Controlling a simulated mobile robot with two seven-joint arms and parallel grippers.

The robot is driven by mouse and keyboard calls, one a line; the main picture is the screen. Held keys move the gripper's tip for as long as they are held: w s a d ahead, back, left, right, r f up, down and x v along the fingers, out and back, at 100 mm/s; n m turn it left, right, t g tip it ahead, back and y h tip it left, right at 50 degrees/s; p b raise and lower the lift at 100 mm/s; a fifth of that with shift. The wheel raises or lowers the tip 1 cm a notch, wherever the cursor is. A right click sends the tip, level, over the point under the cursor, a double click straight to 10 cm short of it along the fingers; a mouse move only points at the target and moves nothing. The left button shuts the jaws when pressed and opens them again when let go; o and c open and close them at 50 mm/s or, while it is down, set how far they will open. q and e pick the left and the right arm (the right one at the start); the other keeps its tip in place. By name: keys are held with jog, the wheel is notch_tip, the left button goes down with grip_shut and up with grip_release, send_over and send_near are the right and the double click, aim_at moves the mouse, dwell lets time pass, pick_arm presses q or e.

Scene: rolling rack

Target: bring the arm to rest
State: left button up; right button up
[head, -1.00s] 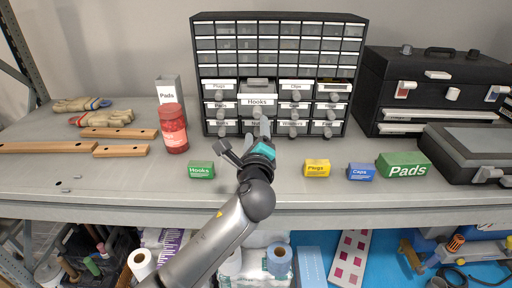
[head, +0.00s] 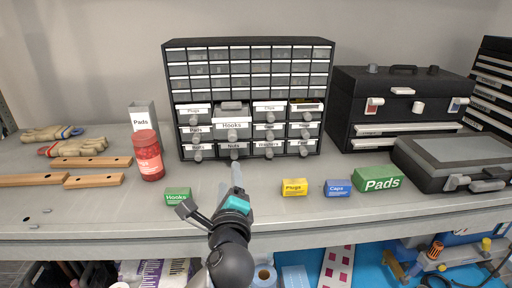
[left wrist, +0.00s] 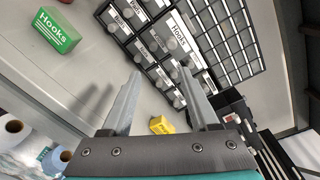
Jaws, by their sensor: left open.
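My left gripper (head: 237,170) is open and empty. It is over the front of the grey shelf, just short of the black drawer cabinet (head: 248,42). In the left wrist view its two fingers (left wrist: 160,76) stand apart with nothing between them. The labelled Hooks drawer (head: 231,125) stands out from the cabinet front; it also shows in the left wrist view (left wrist: 181,32). My right gripper is not in view.
A green Hooks box (head: 178,196) is left of my gripper. A yellow Plugs box (head: 294,187), blue Caps box (head: 338,188) and green Pads box (head: 379,179) are to its right. A red jar (head: 148,156) and black toolbox (head: 397,108) stand farther back.

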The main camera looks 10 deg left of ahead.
pick_arm(q)
jog(key=s+a+f+n+g+h, duration=0.25)
jog(key=s+f+n+g, duration=0.55)
jog(key=s+f+n, duration=0.45)
jog(key=s+d+f+n+g+h, duration=0.1)
jog(key=s+f+n+g, duration=0.25)
jog(key=s, duration=0.45)
jog(key=s+f+n+g+h, duration=0.2)
jog(key=s+f+n, duration=0.1)
jog(key=s+f, duration=0.3)
jog(key=s+f+b, duration=0.2)
jog(key=f, duration=1.1)
jog(key=s+f+b, duration=0.2)
jog(key=f, duration=1)
jog(key=s+a+f+g+b, duration=0.2)
jog(key=s+f, duration=1.2)
jog(key=f, duration=0.2)
jog(key=shift+s+f+m+b, duration=0.15)
jog(key=shift+s+m+b, duration=0.15)
jog(key=shift+s+b, duration=0.05)
